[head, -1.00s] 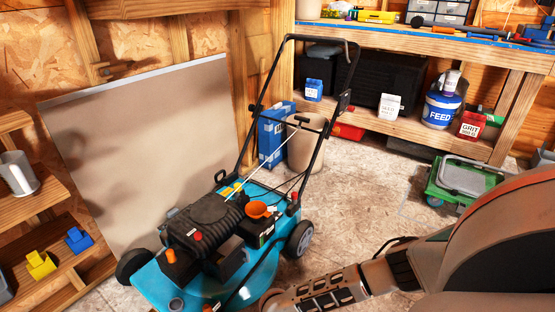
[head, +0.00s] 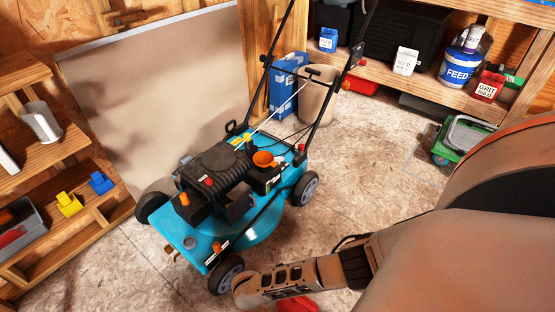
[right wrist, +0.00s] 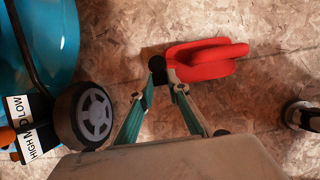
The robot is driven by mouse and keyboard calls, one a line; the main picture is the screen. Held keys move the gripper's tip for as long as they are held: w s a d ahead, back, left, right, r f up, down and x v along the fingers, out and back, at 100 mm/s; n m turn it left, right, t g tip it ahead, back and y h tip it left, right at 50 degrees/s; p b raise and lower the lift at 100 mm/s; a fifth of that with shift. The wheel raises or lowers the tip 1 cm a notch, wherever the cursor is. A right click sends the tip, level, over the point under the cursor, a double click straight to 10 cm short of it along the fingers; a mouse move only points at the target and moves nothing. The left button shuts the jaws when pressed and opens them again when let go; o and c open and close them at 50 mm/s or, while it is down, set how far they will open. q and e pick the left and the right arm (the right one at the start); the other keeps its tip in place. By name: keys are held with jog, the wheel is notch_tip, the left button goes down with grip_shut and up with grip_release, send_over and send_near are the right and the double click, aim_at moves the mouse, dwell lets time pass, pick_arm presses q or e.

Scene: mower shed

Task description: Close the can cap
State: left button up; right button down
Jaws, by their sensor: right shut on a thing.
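A red can (right wrist: 208,60) with a raised, rounded handle-like part shows in the right wrist view, just beyond my right fingertips. In the head view only a sliver of the red can (head: 297,304) shows at the bottom edge, below my right arm. My right gripper (right wrist: 170,80) is shut at the can's left end in the wrist view. The exact part between the fingers is hard to see. My left gripper is not in view.
A blue lawn mower (head: 240,190) stands left of my right arm; its wheel (right wrist: 92,117) is close to my gripper in the wrist view. Wooden shelves (head: 70,220) are at the left. The floor right of the mower is clear up to a green case (head: 460,140).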

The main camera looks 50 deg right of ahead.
jog(key=shift+a+f+h, duration=0.1)
jog(key=shift+f+h, duration=0.25)
jog(key=shift+h, duration=0.15)
jog(key=c, duration=1.9)
grip_release()
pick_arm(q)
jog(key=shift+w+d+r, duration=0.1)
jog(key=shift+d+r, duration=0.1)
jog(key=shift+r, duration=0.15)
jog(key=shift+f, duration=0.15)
pick_arm(e)
jog(key=v, duration=1.2)
jog(key=shift+s, duration=0.1)
